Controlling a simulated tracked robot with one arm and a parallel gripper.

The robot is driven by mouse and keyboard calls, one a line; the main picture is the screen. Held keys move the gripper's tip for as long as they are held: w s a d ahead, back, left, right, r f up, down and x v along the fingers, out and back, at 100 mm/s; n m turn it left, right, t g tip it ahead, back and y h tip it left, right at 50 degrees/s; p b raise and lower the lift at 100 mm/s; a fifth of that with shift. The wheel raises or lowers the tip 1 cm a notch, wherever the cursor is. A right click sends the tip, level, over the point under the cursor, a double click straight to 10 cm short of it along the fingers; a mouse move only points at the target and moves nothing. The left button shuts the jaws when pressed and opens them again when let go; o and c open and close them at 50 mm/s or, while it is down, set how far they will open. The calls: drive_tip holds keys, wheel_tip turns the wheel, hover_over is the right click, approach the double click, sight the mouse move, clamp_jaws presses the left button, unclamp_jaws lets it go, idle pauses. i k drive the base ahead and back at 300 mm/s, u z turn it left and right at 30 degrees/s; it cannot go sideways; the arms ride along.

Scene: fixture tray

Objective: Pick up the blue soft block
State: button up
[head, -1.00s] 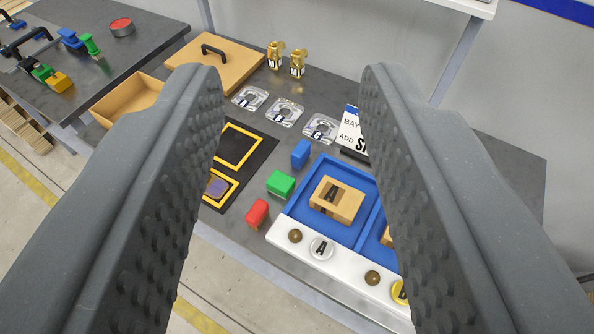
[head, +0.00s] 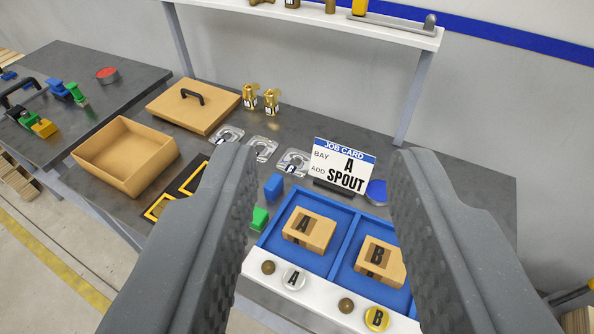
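The blue soft block (head: 273,187) stands upright on the grey bench, just left of the blue tray and behind the green block (head: 259,219). My gripper (head: 315,165) is open, with its two dark ridged fingers wide apart and nothing between them. In the picture the blue block shows between the fingers, nearer the left one, but it lies farther off on the bench. The red block seen earlier is hidden behind the left finger.
The blue tray (head: 345,208) holds boxes A (head: 309,231) and B (head: 380,262). Clear fixtures (head: 262,149), brass parts (head: 271,101), an open tan box (head: 125,155) and a lid (head: 194,107) stand farther back. A shelf (head: 320,22) hangs above.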

sight(273, 188)
drive_tip(key=z, duration=0.2)
drive_tip(key=i, duration=1)
drive_tip(key=u, duration=0.1)
